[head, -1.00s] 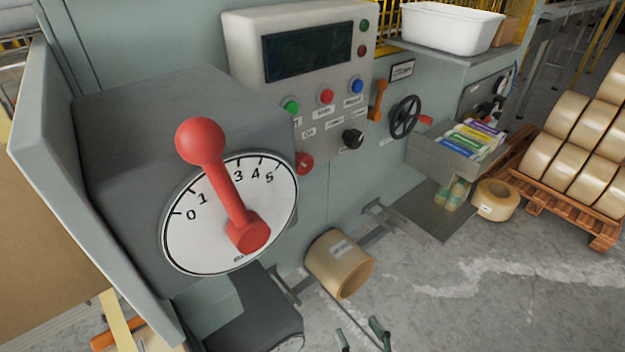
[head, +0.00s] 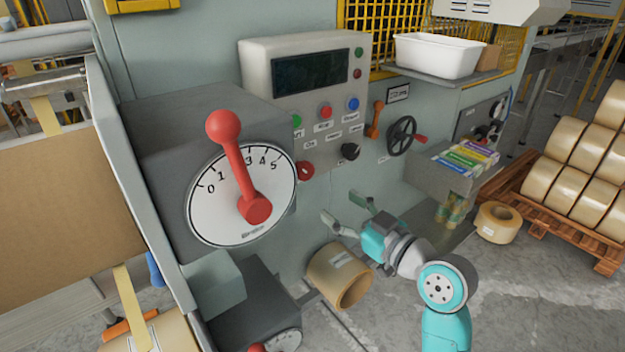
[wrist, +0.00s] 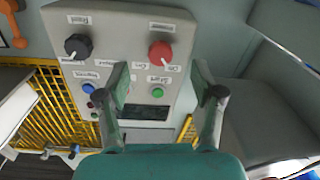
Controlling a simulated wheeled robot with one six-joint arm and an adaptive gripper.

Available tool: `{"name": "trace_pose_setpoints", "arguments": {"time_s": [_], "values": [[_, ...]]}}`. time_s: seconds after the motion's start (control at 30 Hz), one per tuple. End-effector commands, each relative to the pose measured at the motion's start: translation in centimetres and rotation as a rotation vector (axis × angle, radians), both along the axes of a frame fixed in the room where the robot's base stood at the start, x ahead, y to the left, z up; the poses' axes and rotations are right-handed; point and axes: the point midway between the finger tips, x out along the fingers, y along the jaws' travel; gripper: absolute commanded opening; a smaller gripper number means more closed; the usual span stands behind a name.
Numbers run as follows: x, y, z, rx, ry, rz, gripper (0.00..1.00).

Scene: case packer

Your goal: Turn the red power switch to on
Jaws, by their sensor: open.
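The red power switch (head: 305,170) is a small red rotary knob at the lower left of the grey control panel (head: 255,62), partly behind the big dial's edge in the head view. In the wrist view the red knob (wrist: 160,50) shows upside down beside small labels too blurred to read surely. My gripper (head: 343,207) is open and empty, below and right of the knob in the head view. In the wrist view my gripper's fingertips (wrist: 160,68) stand on either side of the knob's line, apart from it. I cannot tell which position the switch is in.
A large red lever on a numbered dial (head: 215,205) juts out left of the knob. A black knob (head: 350,151), coloured buttons and a black handwheel (head: 402,136) are to the right. A tape roll (head: 325,272) is below. The space before the panel looks clear.

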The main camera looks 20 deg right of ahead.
Motion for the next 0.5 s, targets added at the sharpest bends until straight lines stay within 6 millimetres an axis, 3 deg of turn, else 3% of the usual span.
{"name": "trace_pose_setpoints", "arguments": {"time_s": [0.03, 0.17, 0.37, 0.5], "values": [[0.3, -0.1, 1.1, -0.017, -0.012, 0.013, 0.67], [0.6, -0.2, 2.6, -0.046, -0.028, 0.038, 0.67], [1.5, 0.2, 3.1, -0.055, -0.031, 0.048, 0.67], [3.4, 1.1, 3.0, -0.054, -0.031, 0.05, 0.67]]}}
